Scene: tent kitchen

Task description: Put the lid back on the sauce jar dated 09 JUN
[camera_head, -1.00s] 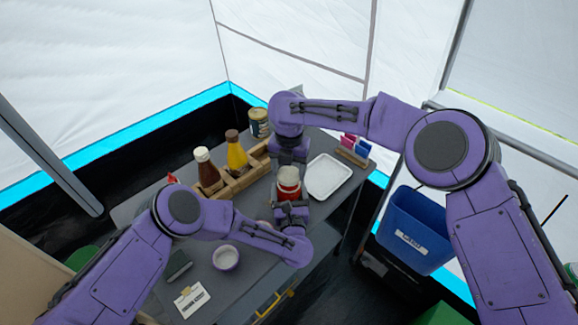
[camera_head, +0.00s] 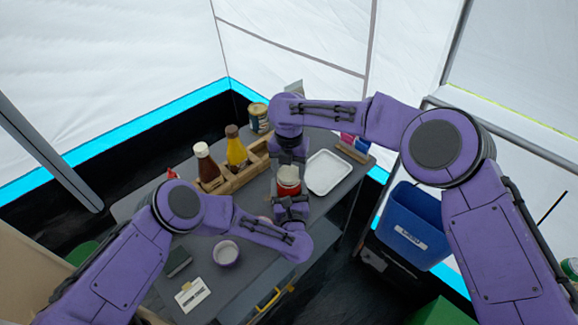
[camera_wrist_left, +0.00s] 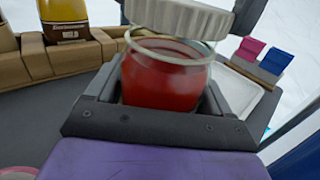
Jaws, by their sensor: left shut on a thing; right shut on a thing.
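A glass jar of red sauce (camera_head: 288,188) is held in my left gripper (camera_head: 291,203) over the table; it fills the middle of the left wrist view (camera_wrist_left: 162,82). No date shows on its visible side. A white ribbed lid (camera_wrist_left: 180,17) is just above the jar's mouth, slightly tilted against the rim; whether it touches the rim I cannot tell. In the head view the lid (camera_head: 288,173) is under my right gripper (camera_head: 289,162), which is shut on it, with dark fingers at its sides. My left gripper's dark fingers are shut around the jar.
A wooden rack (camera_head: 228,183) with a brown bottle (camera_head: 206,168) and a yellow bottle (camera_head: 236,150) is to the left. A white tray (camera_head: 328,172) is to the right. A blue bin (camera_head: 412,225) stands beside the table.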

